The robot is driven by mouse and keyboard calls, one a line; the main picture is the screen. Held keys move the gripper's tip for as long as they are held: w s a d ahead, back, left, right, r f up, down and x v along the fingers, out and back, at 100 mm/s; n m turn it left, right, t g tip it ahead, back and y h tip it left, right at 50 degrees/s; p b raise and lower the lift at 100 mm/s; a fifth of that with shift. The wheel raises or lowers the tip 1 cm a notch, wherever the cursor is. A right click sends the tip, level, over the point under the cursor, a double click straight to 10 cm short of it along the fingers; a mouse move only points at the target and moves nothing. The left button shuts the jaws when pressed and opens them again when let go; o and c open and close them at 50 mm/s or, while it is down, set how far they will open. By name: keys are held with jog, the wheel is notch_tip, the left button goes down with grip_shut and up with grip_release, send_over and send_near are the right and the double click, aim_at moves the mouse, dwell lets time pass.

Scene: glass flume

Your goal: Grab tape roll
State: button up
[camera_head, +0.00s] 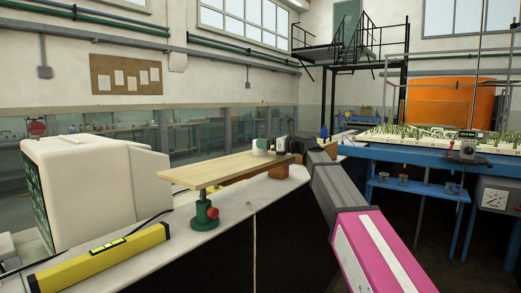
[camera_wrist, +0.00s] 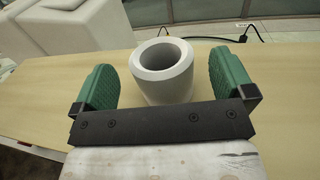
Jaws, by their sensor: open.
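The tape roll is a pale grey-white hollow ring (camera_wrist: 162,72) that stands upright with its hole facing up, on a wooden board (camera_wrist: 50,117) in the wrist view. My gripper (camera_wrist: 165,82) is open in the wrist view, with one green padded finger to the left of the roll and one to the right. Gaps show between the roll and both fingers. The black gripper body hides the roll's lower near edge. In the head view my gripper's fingers are too small to make out clearly.
The board rests on a green stand with a red knob (camera_head: 207,213) and a brown block (camera_head: 278,171). A white monitor (camera_head: 95,190) and a yellow level (camera_head: 100,258) are at the left. A black cable (camera_wrist: 250,32) lies behind the board. A blue table (camera_head: 430,160) stands at right.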

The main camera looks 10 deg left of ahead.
jog(key=shift+w+a, duration=0.2)
jog(key=shift+a, duration=0.45)
jog(key=c, duration=1)
